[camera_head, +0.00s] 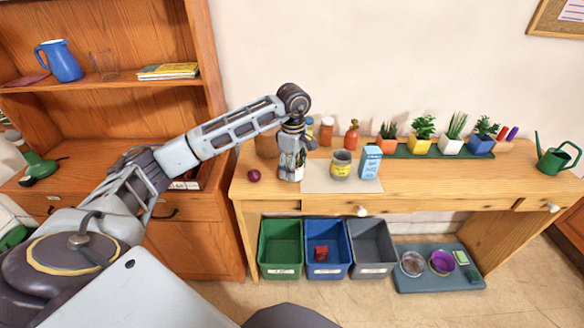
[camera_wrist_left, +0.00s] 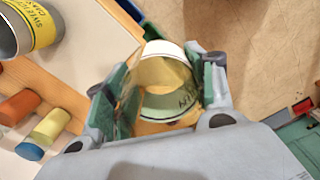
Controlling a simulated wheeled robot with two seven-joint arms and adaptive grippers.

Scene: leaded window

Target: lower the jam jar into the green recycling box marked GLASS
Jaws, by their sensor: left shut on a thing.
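My left gripper (camera_head: 291,158) points down over the left part of the wooden table. It is shut on the jam jar (camera_head: 289,174), a clear glass jar with a pale label. In the left wrist view the jar (camera_wrist_left: 166,85) sits between the two fingers (camera_wrist_left: 165,95). I cannot tell whether its base touches the tabletop. The green recycling box (camera_head: 280,245) stands on the floor under the table, at the left of a row of boxes. It looks empty, and its white front label is too small to read. My right gripper is out of view.
A blue box (camera_head: 335,250) holding a red thing and a grey box (camera_head: 372,248) stand right of the green one. A yellow-labelled can (camera_head: 341,163) and a blue carton (camera_head: 370,162) stand right of the jar. A purple ball (camera_head: 254,175) lies left. The table front (camera_head: 330,197) overhangs the boxes.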

